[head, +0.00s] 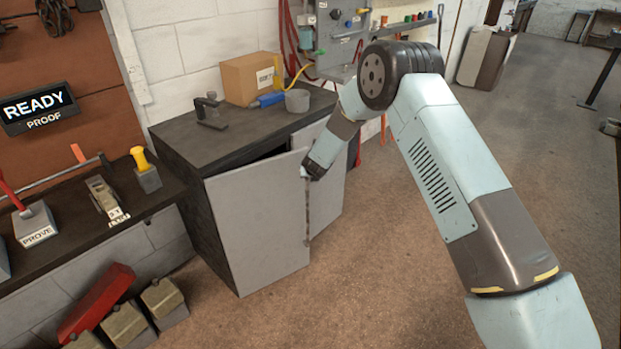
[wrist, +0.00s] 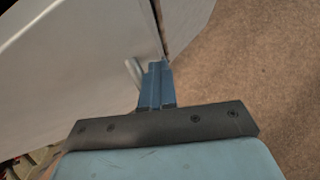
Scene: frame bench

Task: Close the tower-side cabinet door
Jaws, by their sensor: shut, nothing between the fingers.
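The dark-topped cabinet (head: 225,130) has two grey doors. The left door (head: 255,225) stands ajar, with a dark gap between its top edge and the cabinet. The right door (head: 330,190) is partly hidden by my arm and looks close to flush. My gripper (head: 305,174) is at the free edge of the left door, near its top. In the wrist view my gripper (wrist: 157,68) is shut and empty, its tips at the edge of a grey door panel (wrist: 85,65). A thin pale handle bar (wrist: 133,73) lies just left of the fingers. I cannot tell whether they touch.
A cardboard box (head: 250,78), a grey cup (head: 297,101) and a dark metal tool (head: 210,110) stand on the cabinet. A tool shelf (head: 90,205) is at the left, with a red box (head: 97,300) below it. The brown floor before the doors is clear.

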